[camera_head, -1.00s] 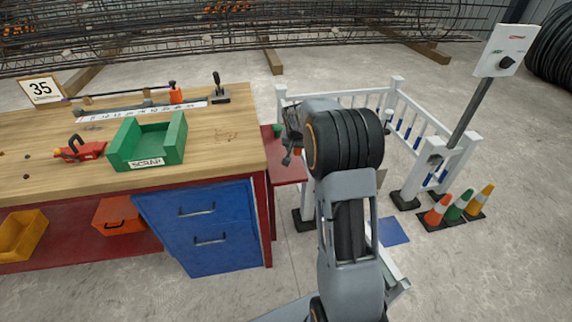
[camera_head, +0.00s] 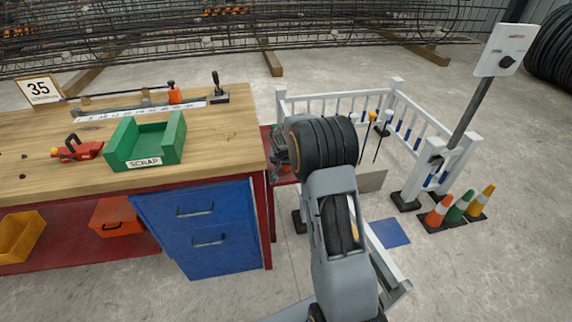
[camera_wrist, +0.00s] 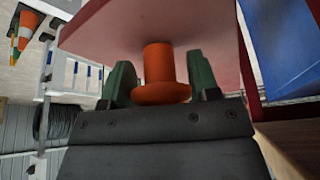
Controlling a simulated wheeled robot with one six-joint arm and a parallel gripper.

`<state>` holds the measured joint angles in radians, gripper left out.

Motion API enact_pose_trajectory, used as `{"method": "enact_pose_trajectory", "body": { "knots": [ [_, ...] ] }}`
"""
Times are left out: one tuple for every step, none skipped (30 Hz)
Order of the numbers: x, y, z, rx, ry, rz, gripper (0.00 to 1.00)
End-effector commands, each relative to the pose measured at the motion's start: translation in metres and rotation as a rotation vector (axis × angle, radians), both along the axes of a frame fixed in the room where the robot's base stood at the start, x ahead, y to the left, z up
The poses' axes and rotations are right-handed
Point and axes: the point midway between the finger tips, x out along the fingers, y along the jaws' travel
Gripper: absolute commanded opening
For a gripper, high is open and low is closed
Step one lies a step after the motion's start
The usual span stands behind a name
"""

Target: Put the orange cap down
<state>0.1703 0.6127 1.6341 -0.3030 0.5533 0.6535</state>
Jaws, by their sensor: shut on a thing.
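The orange cap (camera_wrist: 160,65) shows in the wrist view as a short cylinder with a wider rim toward the camera. My gripper (camera_wrist: 163,80) is shut on it, with a green finger on each side. The cap's far end is close to the red side shelf (camera_wrist: 215,35); I cannot tell whether they touch. In the head view my gripper (camera_head: 277,152) is over the red shelf (camera_head: 266,140) at the right end of the workbench. My wrist hides much of the shelf, and the cap is not clearly visible there.
A white railing (camera_head: 340,99) stands behind and right of the shelf. Several cones (camera_head: 458,207) stand on the floor at right.

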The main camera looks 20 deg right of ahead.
Motion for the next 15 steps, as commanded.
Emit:
{"method": "enact_pose_trajectory", "body": {
  "knots": [
    [0.0,-0.0001,0.0004,0.0,0.0,0.0,0.33],
    [0.0,-0.0001,0.0004,0.0,0.0,0.0,0.33],
    [-0.0001,-0.0001,0.0001,0.0,0.0,0.0,0.33],
    [0.0,-0.0001,-0.0005,0.0,0.0,0.0,0.33],
    [-0.0001,-0.0001,-0.0015,0.0,0.0,0.0,0.33],
    [-0.0001,0.0,-0.003,0.0,0.0,0.0,0.33],
    [-0.0001,0.0,-0.0042,0.0,0.0,0.0,0.33],
    [-0.0001,0.0,-0.0039,0.0,0.0,0.0,0.56],
    [-0.0001,-0.0001,-0.0027,0.0,0.0,0.0,0.6],
    [-0.0001,0.0,-0.0026,0.0,0.0,0.0,0.63],
    [-0.0001,0.0,-0.0026,0.0,0.0,0.0,0.66],
    [-0.0001,0.0,-0.0026,0.0,0.0,0.0,0.7],
    [-0.0001,0.0,-0.0026,0.0,0.0,0.0,0.73],
    [-0.0001,0.0,-0.0026,0.0,0.0,0.0,0.76],
    [-0.0001,0.0,-0.0026,0.0,0.0,0.0,0.79]
  ]
}}
